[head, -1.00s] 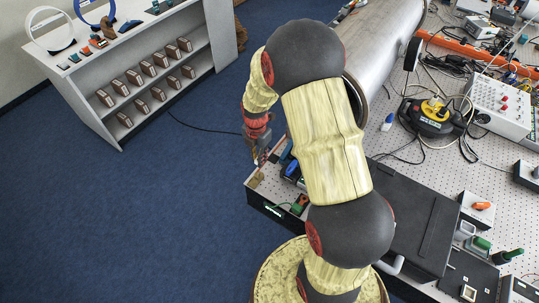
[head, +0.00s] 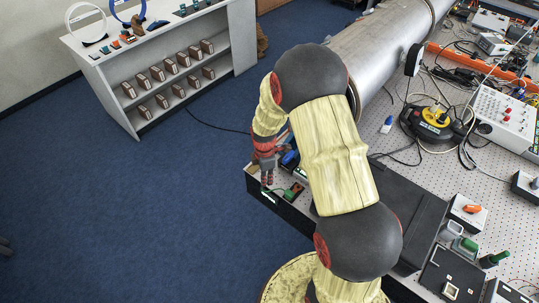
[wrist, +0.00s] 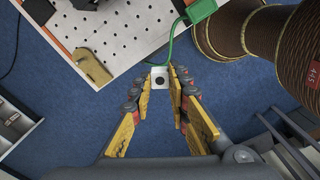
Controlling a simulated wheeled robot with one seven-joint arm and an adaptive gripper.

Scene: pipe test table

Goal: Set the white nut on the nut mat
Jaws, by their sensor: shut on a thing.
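My gripper (wrist: 161,88) is shut on the white nut (wrist: 160,70), a small pale block with a dark round hole, held at the fingertips in the wrist view. Blue floor shows behind the nut, just off the table's edge. In the head view my gripper (head: 268,180) is beside the table's near left corner, and the nut cannot be made out there. A dark mat (head: 433,277) with a small pale square on it lies at the lower right of the head view; I cannot tell for sure that it is the nut mat.
A tan piece (wrist: 91,66) and a green part (wrist: 201,9) with a green cable lie near that edge. A large pipe (head: 385,45) and a black case (head: 410,215) take up table room. Open floor is left.

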